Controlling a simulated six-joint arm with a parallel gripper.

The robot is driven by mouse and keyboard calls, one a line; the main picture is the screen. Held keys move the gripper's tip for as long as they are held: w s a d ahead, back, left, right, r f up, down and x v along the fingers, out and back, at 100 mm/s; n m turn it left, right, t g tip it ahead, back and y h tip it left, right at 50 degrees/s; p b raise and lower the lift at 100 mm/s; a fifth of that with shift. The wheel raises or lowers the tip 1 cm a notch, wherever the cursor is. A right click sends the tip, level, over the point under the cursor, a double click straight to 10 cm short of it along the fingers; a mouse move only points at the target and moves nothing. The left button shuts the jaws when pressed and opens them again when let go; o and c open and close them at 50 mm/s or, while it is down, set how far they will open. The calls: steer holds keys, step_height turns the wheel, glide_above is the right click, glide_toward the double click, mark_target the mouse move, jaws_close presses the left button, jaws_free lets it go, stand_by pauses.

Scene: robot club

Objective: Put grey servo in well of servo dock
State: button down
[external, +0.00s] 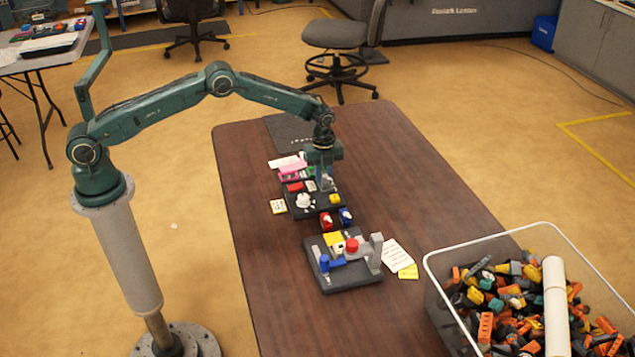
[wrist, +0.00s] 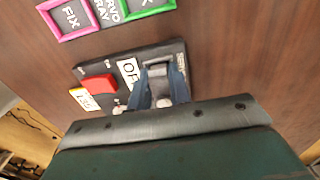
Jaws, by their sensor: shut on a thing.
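My gripper (external: 326,181) points down over a dark board (external: 297,211) in the middle of the table. In the wrist view its two blue fingers (wrist: 163,79) are closed on a grey block (wrist: 158,70), which looks like the grey servo. The wrist view shows that dark board (wrist: 88,73) beneath the fingers, with lettering at its right edge that seems to begin "SERV". A red block (wrist: 97,84) lies on the board, left of the fingers. The well is not clearly visible, and I cannot tell whether the grey servo touches the board.
A pink frame marked FIX (wrist: 67,36) and a green frame (wrist: 148,11) lie beyond the board. Toward the front are red and blue pieces and a second dark board (external: 350,284) with a red button. A clear bin of parts (external: 520,310) stands at front right.

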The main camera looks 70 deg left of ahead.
steer(key=shift+f, duration=0.35)
steer(key=c, duration=1.3)
jaws_free()
steer(key=shift+o, duration=0.5)
steer(key=shift+s+f, duration=0.1)
steer(key=shift+s, duration=0.1)
steer(key=shift+c, duration=0.5)
steer(key=shift+o, duration=1.5)
steer(key=shift+w+r, duration=0.2)
steer(key=shift+r, duration=4.1)
